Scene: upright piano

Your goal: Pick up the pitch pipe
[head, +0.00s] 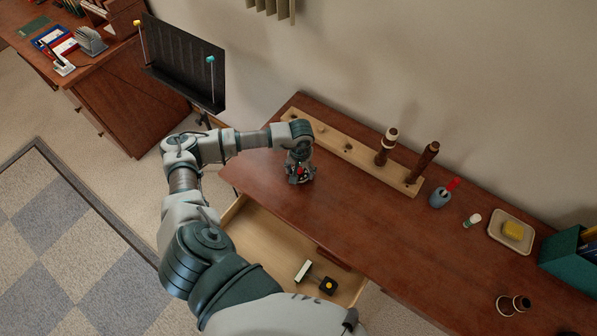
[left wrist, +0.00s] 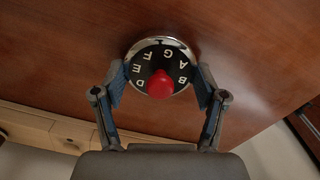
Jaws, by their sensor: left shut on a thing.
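In the head view my left gripper (head: 300,175) points down at the left part of the brown piano top (head: 370,215) and mostly hides the pitch pipe. I cannot tell whether the pitch pipe touches the wood. My right gripper is not in view.
A wooden peg board (head: 335,140) with two dark upright pieces runs along the wall side. A blue-grey pot (head: 439,198), a soap-like tray (head: 497,236) and a teal box (head: 566,264) stand to the right. An open drawer (head: 267,240) lies below the front edge.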

